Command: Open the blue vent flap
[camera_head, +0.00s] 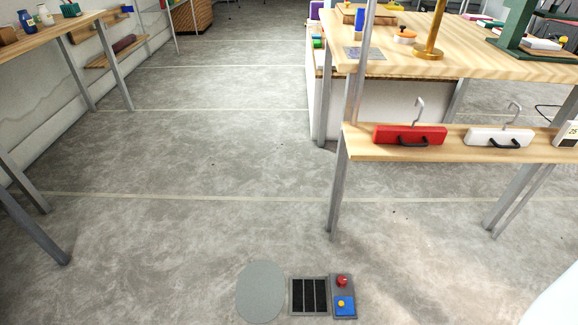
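A small blue square piece with a yellow knob (345,305) sits low in the view on a grey panel (335,285). It looks like the blue vent flap, but it is too small to tell whether it is open or shut. A red knob (342,281) is just above it on the same panel. A dark slatted grille (309,296) lies directly to the left of the panel. Neither of my grippers is in view.
A grey oval plate (260,292) is left of the grille. A wooden shelf (362,147) at right holds red (408,134) and white (484,136) cases with hooks. A cluttered table (480,62) stands behind it. The grey floor (190,150) is clear at centre left.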

